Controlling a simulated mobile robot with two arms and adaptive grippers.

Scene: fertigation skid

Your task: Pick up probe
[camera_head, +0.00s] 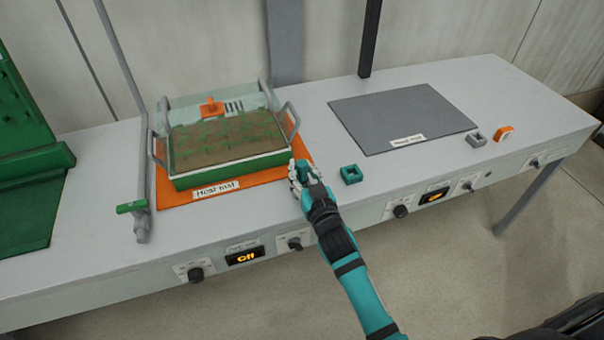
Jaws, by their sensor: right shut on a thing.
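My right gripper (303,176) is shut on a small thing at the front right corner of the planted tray. The fingers hide most of that thing; I take it to be the probe, but its shape does not show. A small teal square block (351,175) with a dark opening sits on the bench just right of the gripper, apart from it. My left gripper is not in view.
The tray (232,174) with soil, an orange piece (211,107) and side handles stands on an orange mat (177,196). A grey mat (400,115) lies right. Farther right are grey (476,138) and orange (504,133) blocks. Knobs line the bench front. A pipe (142,190) stands left.

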